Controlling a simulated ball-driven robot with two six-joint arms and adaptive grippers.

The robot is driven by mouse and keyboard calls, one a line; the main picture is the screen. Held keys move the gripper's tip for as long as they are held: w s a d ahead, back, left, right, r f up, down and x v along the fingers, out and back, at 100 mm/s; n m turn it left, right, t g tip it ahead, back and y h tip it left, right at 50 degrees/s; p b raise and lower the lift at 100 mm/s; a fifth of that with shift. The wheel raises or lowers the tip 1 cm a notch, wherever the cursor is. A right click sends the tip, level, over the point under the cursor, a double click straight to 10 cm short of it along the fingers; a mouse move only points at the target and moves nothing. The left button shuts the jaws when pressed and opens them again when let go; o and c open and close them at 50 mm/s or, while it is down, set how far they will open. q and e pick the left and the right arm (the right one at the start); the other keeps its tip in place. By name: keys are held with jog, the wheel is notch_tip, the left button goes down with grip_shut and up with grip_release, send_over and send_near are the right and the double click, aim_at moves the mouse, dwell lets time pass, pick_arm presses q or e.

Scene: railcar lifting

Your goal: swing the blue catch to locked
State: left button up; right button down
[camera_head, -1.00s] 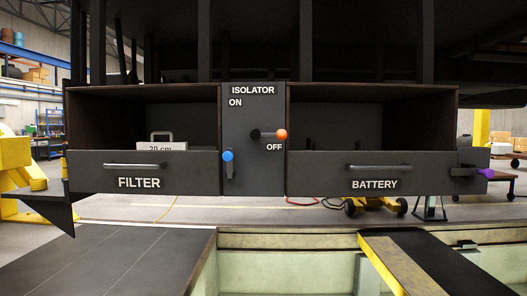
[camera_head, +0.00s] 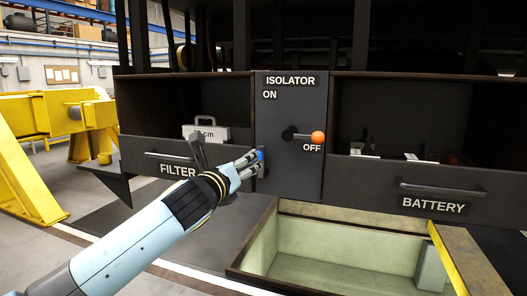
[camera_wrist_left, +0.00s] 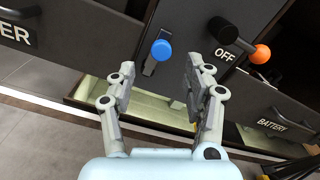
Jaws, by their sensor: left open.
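The blue catch (camera_head: 260,156) is a blue round knob on a dark lever at the lower left of the isolator panel, beside the FILTER drawer. In the left wrist view the blue knob (camera_wrist_left: 161,49) shows just beyond the fingertips, roughly between their lines. My left gripper (camera_head: 250,164) reaches in from the lower left and partly covers the catch in the head view. In the wrist view the left gripper (camera_wrist_left: 160,68) is open, with nothing between its fingers. I cannot tell whether a finger touches the knob. My right gripper is not in view.
The orange-knobbed isolator handle (camera_head: 318,138) points at OFF, right of the catch. The FILTER drawer (camera_head: 140,158) and BATTERY drawer (camera_head: 370,180) flank the panel, with bar handles sticking out. A pale open pit (camera_head: 330,245) lies below.

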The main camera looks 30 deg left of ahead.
pick_arm(q)
jog(key=x, duration=1)
jog(key=shift+d+f, duration=0.15)
jog(key=shift+d, duration=0.1)
jog(key=shift+s, duration=0.1)
grip_shut()
